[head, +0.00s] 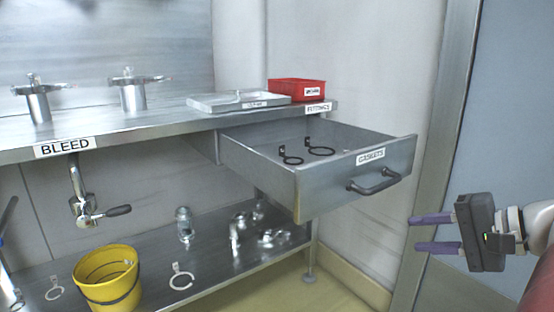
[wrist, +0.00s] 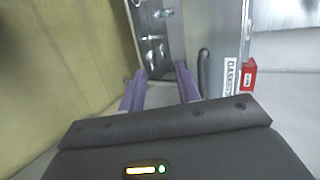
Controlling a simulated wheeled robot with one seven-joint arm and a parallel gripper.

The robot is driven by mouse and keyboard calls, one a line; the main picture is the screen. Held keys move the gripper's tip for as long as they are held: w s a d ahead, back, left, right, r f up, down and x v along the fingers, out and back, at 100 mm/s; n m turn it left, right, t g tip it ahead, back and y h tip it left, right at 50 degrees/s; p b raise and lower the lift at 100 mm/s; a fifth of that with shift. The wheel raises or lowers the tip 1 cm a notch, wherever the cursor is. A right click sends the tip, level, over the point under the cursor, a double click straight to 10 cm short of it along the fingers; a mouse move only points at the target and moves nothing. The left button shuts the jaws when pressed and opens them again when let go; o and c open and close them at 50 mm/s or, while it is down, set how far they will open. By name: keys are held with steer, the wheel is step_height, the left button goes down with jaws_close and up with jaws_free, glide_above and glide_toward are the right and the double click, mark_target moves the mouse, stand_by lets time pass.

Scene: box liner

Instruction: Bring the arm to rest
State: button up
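My gripper (head: 434,233) is at the right of the head view, to the right of the open drawer and clear of it. Its two purple fingers are apart with nothing between them. They also show in the wrist view (wrist: 160,90), spread and empty. The drawer (head: 330,185), labelled GASKETS, is pulled out under the bench and holds a few dark rings (head: 320,151). Its handle (head: 374,181) is left of my fingers, with a gap between. The handle also shows in the wrist view (wrist: 203,72).
The steel bench (head: 180,125) carries a shallow tray (head: 238,101) and a red bin (head: 297,90). A yellow bucket (head: 107,280) and metal fittings (head: 240,230) are on and around the lower shelf. A valve (head: 85,205) hangs under the BLEED label. A door frame (head: 440,150) stands behind my gripper.

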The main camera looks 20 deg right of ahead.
steer(key=s+a+f+n+g+h+p, duration=0.2)
steer(key=a+n, duration=0.4)
steer(key=a, duration=0.4)
steer(key=s+a+f+n+g+h+p, duration=0.2)
steer(key=a+f+n+g+h+p, duration=0.1)
steer(key=a, duration=0.8)
steer(key=f+n+h+p, duration=0.1)
steer(key=n+h+p, duration=0.1)
steer(key=n, duration=0.1)
steer(key=shift+a+f+p, duration=0.2)
steer(key=shift+a+p, duration=0.1)
steer(key=shift+p, duration=0.05)
steer(key=shift+a, duration=0.1)
